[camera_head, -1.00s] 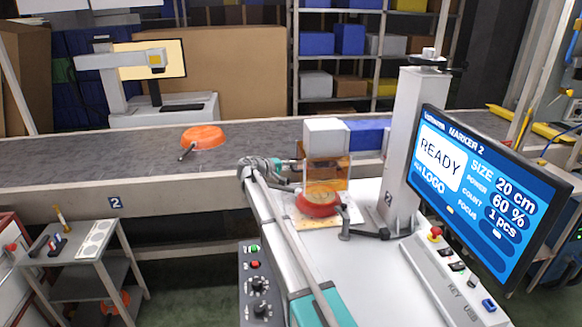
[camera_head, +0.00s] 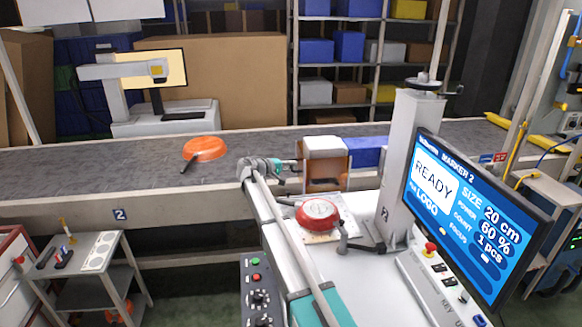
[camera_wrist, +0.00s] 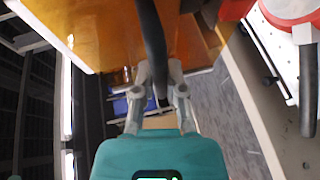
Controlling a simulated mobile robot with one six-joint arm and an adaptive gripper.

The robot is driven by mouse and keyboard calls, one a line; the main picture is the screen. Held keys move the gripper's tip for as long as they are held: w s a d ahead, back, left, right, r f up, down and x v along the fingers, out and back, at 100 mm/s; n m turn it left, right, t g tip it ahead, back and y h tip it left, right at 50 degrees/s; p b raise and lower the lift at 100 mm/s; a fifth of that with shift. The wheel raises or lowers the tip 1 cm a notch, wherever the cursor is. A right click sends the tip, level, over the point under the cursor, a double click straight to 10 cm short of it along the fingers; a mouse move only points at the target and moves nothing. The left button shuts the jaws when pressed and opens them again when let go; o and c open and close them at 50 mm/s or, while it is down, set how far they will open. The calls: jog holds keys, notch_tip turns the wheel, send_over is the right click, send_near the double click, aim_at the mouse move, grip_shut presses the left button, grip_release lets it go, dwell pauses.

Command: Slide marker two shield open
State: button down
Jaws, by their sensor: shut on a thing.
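The marker two shield (camera_head: 325,173), an orange see-through panel, is under the white marker head (camera_head: 325,147). In the wrist view the shield (camera_wrist: 85,35) fills the upper left. My gripper (camera_head: 294,170) is at the shield's left side. In the wrist view my gripper (camera_wrist: 160,88) has its fingers on either side of a dark bar (camera_wrist: 152,45) in front of the shield, and is shut on it. The red pan (camera_head: 318,213) sits on the plate, uncovered towards the camera; its dark handle (camera_wrist: 307,90) shows at the right of the wrist view.
The marker two screen (camera_head: 467,215) reads READY at the right, beside the grey post (camera_head: 410,165). The conveyor (camera_head: 70,170) runs behind and carries an orange pan (camera_head: 205,149). A small cart (camera_head: 90,255) stands at lower left.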

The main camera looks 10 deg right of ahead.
jog(key=c, duration=0.7)
grip_release()
jog(key=shift+f, duration=0.15)
notch_tip(320, 180, down, 11)
jog(key=b, duration=1.2)
jog(key=p+v, duration=0.3)
jog(key=v, duration=1.1)
jog(key=shift+s+d+f+m+g+y+p, duration=0.35)
jog(key=shift+s+d+f+g+y, duration=0.4)
jog(key=shift+s+d+f+y, duration=1.8)
jog(key=shift+s+d+f+m+g+h+p, duration=0.25)
jog(key=shift+s+d+f+g, duration=0.4)
jog(key=shift+s+d, duration=2.2)
jog(key=shift+s+d+f+m+g+y+p, duration=0.4)
jog(key=shift+s+d+f+g+y, duration=0.75)
jog(key=shift+s, duration=3.35)
